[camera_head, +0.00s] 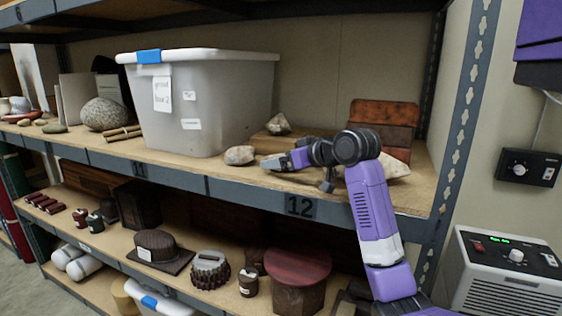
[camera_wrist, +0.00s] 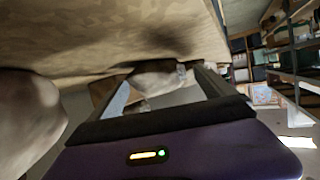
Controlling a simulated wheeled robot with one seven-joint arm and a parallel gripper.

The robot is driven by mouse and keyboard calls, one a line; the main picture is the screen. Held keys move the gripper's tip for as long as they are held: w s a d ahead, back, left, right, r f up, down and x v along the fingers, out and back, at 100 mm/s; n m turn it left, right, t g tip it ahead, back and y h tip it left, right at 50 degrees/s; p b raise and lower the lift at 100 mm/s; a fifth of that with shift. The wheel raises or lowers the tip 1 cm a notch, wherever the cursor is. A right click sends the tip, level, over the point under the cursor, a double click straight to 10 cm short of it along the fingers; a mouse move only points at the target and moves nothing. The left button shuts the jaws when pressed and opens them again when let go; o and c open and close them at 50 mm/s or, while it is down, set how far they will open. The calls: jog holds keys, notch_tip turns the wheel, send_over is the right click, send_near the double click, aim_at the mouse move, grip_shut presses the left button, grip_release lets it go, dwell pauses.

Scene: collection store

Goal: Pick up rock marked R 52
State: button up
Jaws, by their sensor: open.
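My gripper (camera_head: 268,163) reaches leftward low over the upper shelf, with its jaws apart and empty. A pale grey rock (camera_head: 239,155) lies on the shelf just left of the fingertips. In the wrist view, my gripper (camera_wrist: 165,92) has a pale rock (camera_wrist: 155,80) framed between its fingers, seemingly beyond their tips. This rock bears a small light patch, too blurred to read. A third pale rock (camera_head: 397,168) is partly hidden behind my arm. I cannot read R 52 on any rock.
A translucent bin (camera_head: 205,105) stands left and behind the rocks. Red-brown slabs (camera_head: 384,120) stand at the back right. The shelf's front edge (camera_head: 240,191) runs below the gripper. A large blurred rounded shape (camera_wrist: 28,115) is close at left in the wrist view.

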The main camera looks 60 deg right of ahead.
grip_shut()
jog(key=shift+r, duration=0.1)
jog(key=shift+r, duration=0.1)
dwell(0.4)
